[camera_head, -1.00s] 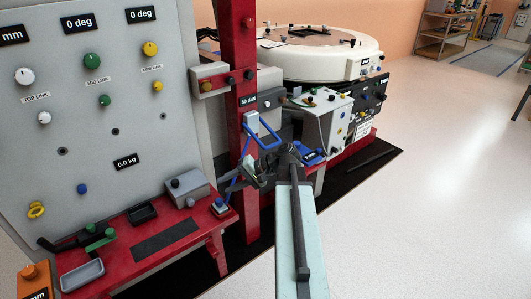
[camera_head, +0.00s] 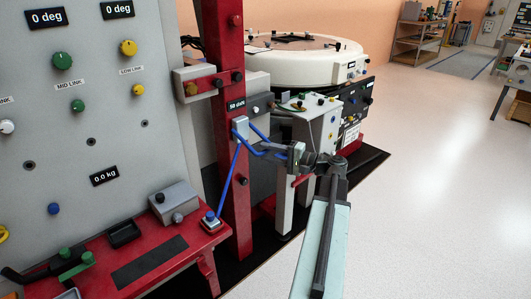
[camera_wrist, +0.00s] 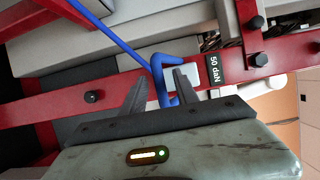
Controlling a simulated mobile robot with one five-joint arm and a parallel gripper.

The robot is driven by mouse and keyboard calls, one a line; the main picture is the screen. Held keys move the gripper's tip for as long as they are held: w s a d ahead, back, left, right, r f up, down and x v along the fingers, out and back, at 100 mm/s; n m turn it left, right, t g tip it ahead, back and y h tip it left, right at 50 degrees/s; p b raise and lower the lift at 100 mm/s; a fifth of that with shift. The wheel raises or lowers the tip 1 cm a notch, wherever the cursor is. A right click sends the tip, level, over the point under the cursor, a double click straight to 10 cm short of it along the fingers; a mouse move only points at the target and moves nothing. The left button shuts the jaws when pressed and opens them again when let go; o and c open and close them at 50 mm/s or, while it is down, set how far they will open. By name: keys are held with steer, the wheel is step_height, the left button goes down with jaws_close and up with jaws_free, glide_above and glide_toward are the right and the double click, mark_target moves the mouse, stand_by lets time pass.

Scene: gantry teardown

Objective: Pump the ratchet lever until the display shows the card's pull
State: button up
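A blue bent lever (camera_head: 262,149) sticks out from a grey block (camera_head: 240,127) on the red post (camera_head: 226,60). A small black display (camera_head: 236,105) above the block reads "50 daN"; it also shows in the wrist view (camera_wrist: 213,65). My gripper (camera_head: 298,156) is at the lever's outer end. In the wrist view my two fingers (camera_wrist: 160,88) stand apart, with part of the blue lever (camera_wrist: 157,75) between them and a gap visible. I cannot tell whether a finger touches it. I cannot make out a card with a readable pull value.
A blue strap or rod (camera_head: 228,180) runs from the post down to a small fitting on the red bench (camera_head: 150,250). A grey panel (camera_head: 100,140) with knobs stands left. A white round table (camera_head: 300,60) and cabinets stand behind.

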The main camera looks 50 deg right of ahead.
steer(key=shift+w+a, duration=0.2)
steer(key=shift+w, duration=0.45)
jaws_close()
stand_by(0.9)
